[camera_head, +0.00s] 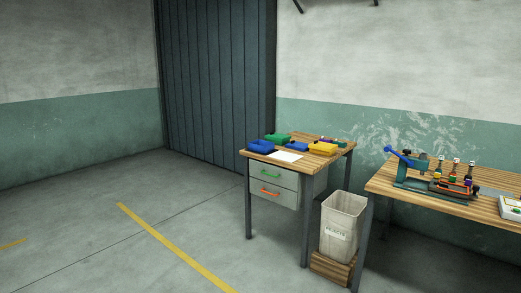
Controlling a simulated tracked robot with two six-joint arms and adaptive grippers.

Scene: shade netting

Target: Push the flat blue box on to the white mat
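On a small wooden workbench (318,165) in the middle distance lies a white mat (286,156), near the front edge. A blue box (261,146) is just left of the mat. A second, smaller blue box (297,146) lies behind the mat, to its right. Both look low, and I cannot tell for sure which is the flat one. Neither visibly covers the mat. Neither of my grippers is in view.
A green box (278,138) and a yellow box (323,149) are also on the bench, above two drawers (273,187). A white bin (343,225) stands right of it. A second bench (455,203) with tools is farther right. The floor at left is clear.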

